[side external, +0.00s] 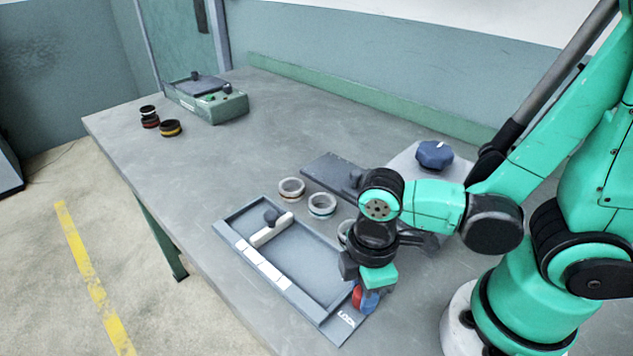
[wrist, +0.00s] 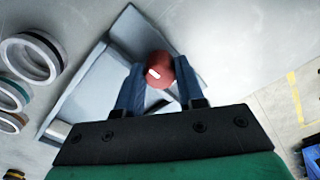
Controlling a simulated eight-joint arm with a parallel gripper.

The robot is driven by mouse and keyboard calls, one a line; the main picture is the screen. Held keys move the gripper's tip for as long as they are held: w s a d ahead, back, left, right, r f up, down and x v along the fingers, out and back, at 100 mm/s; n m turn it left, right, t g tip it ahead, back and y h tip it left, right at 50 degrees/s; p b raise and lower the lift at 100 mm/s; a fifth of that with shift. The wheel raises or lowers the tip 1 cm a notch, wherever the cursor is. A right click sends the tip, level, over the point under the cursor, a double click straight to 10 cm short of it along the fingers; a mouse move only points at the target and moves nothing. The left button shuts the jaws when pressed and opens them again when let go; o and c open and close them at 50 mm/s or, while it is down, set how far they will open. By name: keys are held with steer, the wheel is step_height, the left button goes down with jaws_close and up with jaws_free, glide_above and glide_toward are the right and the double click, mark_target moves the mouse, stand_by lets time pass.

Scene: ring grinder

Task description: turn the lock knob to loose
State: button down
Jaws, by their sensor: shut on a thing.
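The lock knob (side external: 357,297) is red and sits at the near right corner of the grey tray fixture (side external: 285,292), beside white lettering that seems to read LOCK. In the wrist view the knob (wrist: 158,64) is round and red with a white mark on its face. My gripper (side external: 365,297) points down over that corner. In the wrist view its two blue fingers (wrist: 160,76) stand on either side of the knob, shut on it. In the side view the gripper hides part of the knob.
A pale bar with a dark knob (side external: 270,228) lies across the tray. Loose rings (side external: 291,188) sit behind it, one partly hidden by my gripper. A dark plate (side external: 330,170), a blue knob (side external: 434,154) and a green machine (side external: 207,98) stand farther back. The left bench is mostly clear.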

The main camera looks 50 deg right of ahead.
steer(key=c, duration=0.5)
jaws_free()
steer(key=shift+c, duration=0.2)
steer(key=shift+r, duration=0.1)
steer(key=shift+r, duration=2.7)
steer(key=w+d+r+m+t, duration=0.6)
steer(key=w+m, duration=0.3)
steer(key=m, duration=0.2)
steer(key=shift+d+r+t, duration=0.2)
steer(key=shift+d+t, duration=0.4)
steer(key=shift+d, duration=0.1)
